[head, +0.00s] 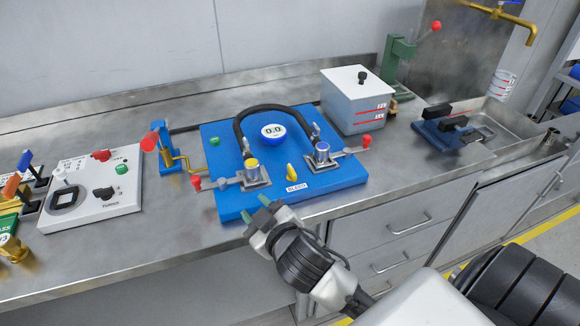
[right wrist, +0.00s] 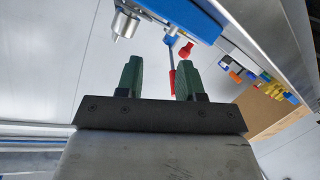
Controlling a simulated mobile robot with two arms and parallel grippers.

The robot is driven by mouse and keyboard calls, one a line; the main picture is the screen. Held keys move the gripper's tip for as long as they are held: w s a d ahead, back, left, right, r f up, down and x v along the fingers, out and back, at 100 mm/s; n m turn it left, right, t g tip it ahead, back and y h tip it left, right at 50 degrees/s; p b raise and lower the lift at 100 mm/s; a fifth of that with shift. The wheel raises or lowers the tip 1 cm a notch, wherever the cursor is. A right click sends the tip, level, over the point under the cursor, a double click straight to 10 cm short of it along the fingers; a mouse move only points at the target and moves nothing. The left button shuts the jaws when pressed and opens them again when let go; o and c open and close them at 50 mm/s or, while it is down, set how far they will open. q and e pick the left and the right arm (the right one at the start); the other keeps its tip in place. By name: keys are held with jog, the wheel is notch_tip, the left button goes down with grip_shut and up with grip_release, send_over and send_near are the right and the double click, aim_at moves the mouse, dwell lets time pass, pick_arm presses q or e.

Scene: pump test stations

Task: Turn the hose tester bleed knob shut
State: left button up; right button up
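The hose tester is a blue board (head: 232,207) on the steel bench, with a black hose (head: 268,108) arched between two clamped fittings and a round gauge (head: 272,132). The yellow bleed knob (head: 291,173) stands near its front edge, above a white BLEED label (head: 297,187). My right gripper (head: 257,212) is at the board's front edge, left of and nearer than the knob, not touching it. In the right wrist view its green fingers (right wrist: 158,75) stand apart with nothing held between them. The knob cannot be made out there. My left gripper is not in view.
Red-tipped clamp levers (head: 196,184) stick out at both sides of the board. A blue stand with a red handle (head: 150,141) is left of it, then a white control panel (head: 127,200). A grey lidded box (head: 347,100) stands behind right. Bare bench lies in front.

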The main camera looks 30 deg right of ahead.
jog(key=w+a+r+n+t+y, duration=0.45)
jog(key=a+r+n+y, duration=0.25)
jog(key=r+n+y, duration=0.4)
jog(key=n+g+h, duration=0.8)
jog(key=n+g, duration=1.1)
jog(key=g, duration=0.1)
send_over(290, 166)
jog(key=a, duration=0.7)
jog(key=shift+t, duration=0.25)
jog(key=f, duration=0.4)
jog(key=shift+w+f, duration=0.15)
jog(key=shift+w, duration=0.15)
jog(key=d+h, duration=0.1)
jog(key=d, duration=0.1)
jog(key=d+r+m+h, duration=0.1)
jog(key=d, duration=0.1)
jog(key=d+h, duration=0.1)
jog(key=d, duration=0.2)
jog(key=shift+s+d+r+m+g, duration=0.1)
jog(key=shift+s+r+m+g, duration=0.2)
jog(key=shift+r+m+g, duration=0.1)
notch_tip(290, 166, down, 10)
jog(key=shift+f+p, duration=0.1)
jog(key=shift+p, duration=0.3)
